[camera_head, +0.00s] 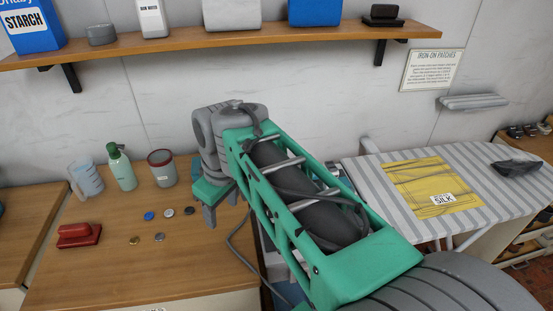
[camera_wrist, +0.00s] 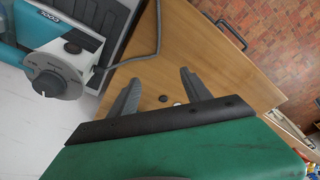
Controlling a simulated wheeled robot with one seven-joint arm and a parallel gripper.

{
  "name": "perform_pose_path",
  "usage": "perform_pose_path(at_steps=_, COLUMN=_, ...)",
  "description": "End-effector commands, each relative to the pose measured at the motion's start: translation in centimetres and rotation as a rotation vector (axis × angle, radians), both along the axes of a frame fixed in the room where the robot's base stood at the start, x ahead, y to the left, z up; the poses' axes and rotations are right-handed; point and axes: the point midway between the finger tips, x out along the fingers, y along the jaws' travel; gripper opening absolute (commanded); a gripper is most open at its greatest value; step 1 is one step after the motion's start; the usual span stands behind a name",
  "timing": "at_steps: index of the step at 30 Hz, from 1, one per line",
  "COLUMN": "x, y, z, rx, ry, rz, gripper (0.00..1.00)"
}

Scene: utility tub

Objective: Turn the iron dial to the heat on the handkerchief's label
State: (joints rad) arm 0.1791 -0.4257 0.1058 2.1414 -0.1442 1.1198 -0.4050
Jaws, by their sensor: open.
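The yellow handkerchief (camera_head: 408,174) lies flat on the striped ironing board. Its white label (camera_head: 442,199) reads SILK. A round grey dial (camera_wrist: 48,84) with small markings shows on a teal and grey appliance (camera_wrist: 75,22), apparently the iron, at the left of the wrist view. The dial's markings and setting are too small to read. My gripper (camera_head: 221,207) is open and empty above the wooden counter; in the wrist view its fingers (camera_wrist: 161,77) are spread, to the right of the dial and apart from it. My arm hides the appliance in the head view.
On the counter (camera_head: 200,270) stand a jug (camera_head: 87,179), a green spray bottle (camera_head: 121,168), a tin (camera_head: 162,168), a red brush-like block (camera_head: 79,235) and several buttons. A grey cord (camera_wrist: 157,38) runs beside the appliance. A shelf (camera_head: 220,41) spans the wall above.

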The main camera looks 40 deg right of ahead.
Motion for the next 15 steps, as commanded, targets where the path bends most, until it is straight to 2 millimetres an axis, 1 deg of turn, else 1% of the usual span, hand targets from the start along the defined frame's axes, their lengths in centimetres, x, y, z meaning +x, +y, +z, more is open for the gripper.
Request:
perform_pose_path(at_steps=1, x=1.7, y=-2.7, z=1.7, rx=-0.017, ry=0.031, rz=0.098, gripper=0.56)
perform_pose_path(at_steps=2, x=2.5, y=-4.2, z=2.7, rx=-0.030, ry=0.048, rz=0.177, gripper=0.56)
perform_pose_path(at_steps=3, x=3.3, y=-6.5, z=3.9, rx=-0.044, ry=0.073, rz=0.280, gripper=0.56)
perform_pose_path(at_steps=5, x=3.9, y=-9.9, z=5.5, rx=-0.064, ry=0.106, rz=0.424, gripper=0.56)
perform_pose_path(at_steps=6, x=4.1, y=-12.0, z=6.3, rx=-0.074, ry=0.127, rz=0.509, gripper=0.56)
perform_pose_path(at_steps=9, x=4.0, y=-16.0, z=7.7, rx=-0.092, ry=0.166, rz=0.667, gripper=0.56)
perform_pose_path(at_steps=12, x=3.7, y=-17.8, z=8.0, rx=-0.099, ry=0.185, rz=0.744, gripper=0.56)
perform_pose_path(at_steps=14, x=3.6, y=-18.0, z=7.5, rx=-0.100, ry=0.188, rz=0.760, gripper=0.56)
perform_pose_path(at_steps=15, x=3.6, y=-18.0, z=6.9, rx=-0.102, ry=0.188, rz=0.761, gripper=0.56)
